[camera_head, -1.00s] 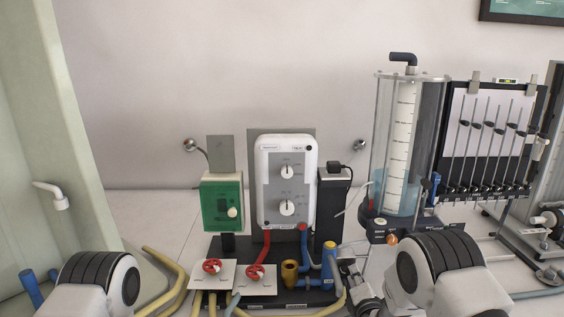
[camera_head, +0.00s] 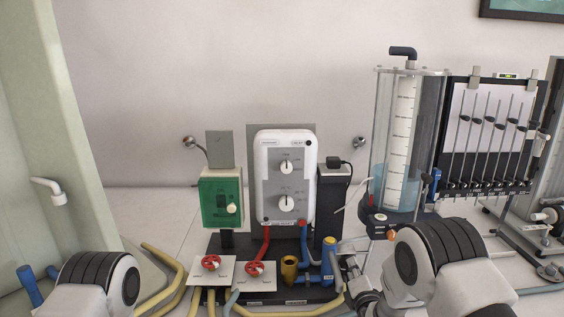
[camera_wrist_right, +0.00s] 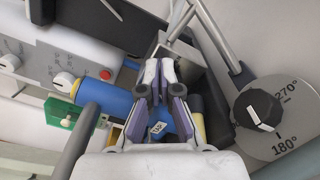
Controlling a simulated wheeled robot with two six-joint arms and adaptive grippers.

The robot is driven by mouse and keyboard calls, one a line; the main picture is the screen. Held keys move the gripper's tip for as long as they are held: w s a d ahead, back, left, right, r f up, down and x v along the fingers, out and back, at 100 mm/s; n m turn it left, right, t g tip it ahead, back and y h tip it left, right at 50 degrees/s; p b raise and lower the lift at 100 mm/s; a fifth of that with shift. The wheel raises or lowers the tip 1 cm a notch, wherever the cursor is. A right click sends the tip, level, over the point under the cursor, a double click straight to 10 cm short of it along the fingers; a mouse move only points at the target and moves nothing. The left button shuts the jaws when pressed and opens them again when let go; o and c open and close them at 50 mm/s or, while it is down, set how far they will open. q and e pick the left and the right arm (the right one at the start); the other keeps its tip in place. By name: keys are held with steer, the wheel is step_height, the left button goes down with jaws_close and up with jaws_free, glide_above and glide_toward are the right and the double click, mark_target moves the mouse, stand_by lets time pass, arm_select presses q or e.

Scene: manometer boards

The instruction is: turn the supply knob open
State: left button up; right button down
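A white control unit (camera_head: 264,185) stands in the middle of the head view with two white round knobs, an upper one (camera_head: 286,167) and a lower one (camera_head: 286,204). I cannot read which control is labelled supply. A green box (camera_head: 208,205) with a cream knob (camera_head: 231,208) stands left of it. My right gripper (camera_wrist_right: 159,66) points at the blue fittings in the wrist view. Its fingers are close together with a narrow gap and hold nothing that I can see. In the head view my right arm partly hides it. My left gripper is outside the picture.
Two red handwheels (camera_head: 210,263) (camera_head: 255,268), a brass cup (camera_head: 289,268) and a blue fitting with a yellow cap (camera_head: 328,262) stand in front. A clear graduated cylinder (camera_head: 384,140) stands right. A black dial knob (camera_wrist_right: 258,109) shows in the wrist view.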

steer(key=shift+d+r, duration=0.1)
steer(key=shift+r, duration=0.15)
steer(key=s, duration=0.6)
steer(key=shift+d+p, duration=0.15)
steer(key=shift+p, duration=0.25)
